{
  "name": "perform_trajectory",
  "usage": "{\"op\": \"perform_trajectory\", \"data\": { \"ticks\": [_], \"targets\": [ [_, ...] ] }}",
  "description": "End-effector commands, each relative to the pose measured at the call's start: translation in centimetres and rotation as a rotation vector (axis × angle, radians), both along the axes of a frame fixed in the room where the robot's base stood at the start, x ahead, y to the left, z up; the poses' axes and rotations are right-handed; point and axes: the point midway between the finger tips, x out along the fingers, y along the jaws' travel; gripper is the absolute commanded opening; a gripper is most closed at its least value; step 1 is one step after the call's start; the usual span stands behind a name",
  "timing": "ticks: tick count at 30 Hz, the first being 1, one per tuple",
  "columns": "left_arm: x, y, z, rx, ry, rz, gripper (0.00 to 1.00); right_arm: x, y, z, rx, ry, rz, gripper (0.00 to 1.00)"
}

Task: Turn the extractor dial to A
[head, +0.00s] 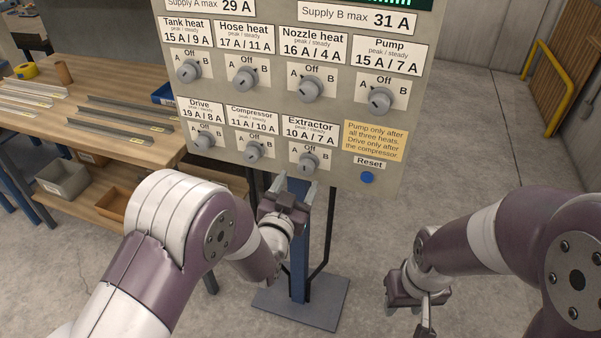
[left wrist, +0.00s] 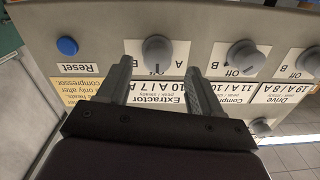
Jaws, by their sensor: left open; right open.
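The extractor dial (head: 307,161) is a round grey knob at the lower right of the panel's dials, under the label "Extractor 10 A / 7 A", with A and B marked at its sides and Off above. In the left wrist view the extractor dial (left wrist: 157,52) appears upside down, between and just beyond my finger tips. Its exact pointer setting is not clear. My left gripper (head: 294,187) is open just below and in front of the dial, empty; its fingers also show in the left wrist view (left wrist: 159,70). My right gripper (head: 408,317) is open and empty, low at the right.
The compressor dial (head: 254,151) is close to the left of the extractor dial. The blue reset button (head: 367,177) sits to its right. More dials fill the panel (head: 330,125). A wooden workbench (head: 85,125) with metal strips stands at the left. The floor at right is clear.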

Motion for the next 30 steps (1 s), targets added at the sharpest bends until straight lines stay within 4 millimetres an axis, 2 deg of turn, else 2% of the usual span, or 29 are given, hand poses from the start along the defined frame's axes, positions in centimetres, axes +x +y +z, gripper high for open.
{"op": "perform_trajectory", "data": {
  "ticks": [3, 6, 16, 17, 21, 22, 30],
  "targets": [
    [2.1, -0.6, 0.1, 0.000, -0.001, 0.000, 0.65, 0.0, 0.0, 0.2, 0.000, 0.000, 0.000, 0.43],
    [3.1, -0.9, 0.0, 0.000, 0.001, 0.000, 0.65, 0.0, 0.0, 0.3, 0.000, 0.000, 0.000, 0.43],
    [3.7, -1.1, 0.0, 0.000, 0.001, 0.000, 0.65, 0.0, 0.0, 0.3, 0.000, 0.000, 0.000, 0.43],
    [3.7, -1.1, 0.0, 0.000, 0.001, 0.000, 0.62, 0.0, 0.0, 0.3, 0.000, 0.000, 0.000, 0.43],
    [3.7, -1.1, 0.0, 0.000, 0.001, 0.000, 0.16, 0.0, 0.0, 0.3, 0.000, 0.000, 0.000, 0.43],
    [3.7, -1.1, 0.0, 0.000, 0.001, 0.000, 0.09, 0.0, 0.0, 0.3, 0.000, 0.000, 0.000, 0.43],
    [3.7, -1.1, -0.1, -0.020, 0.008, 0.000, 0.09, 0.0, 0.0, 0.1, 0.000, 0.000, 0.000, 0.43]
  ]
}}
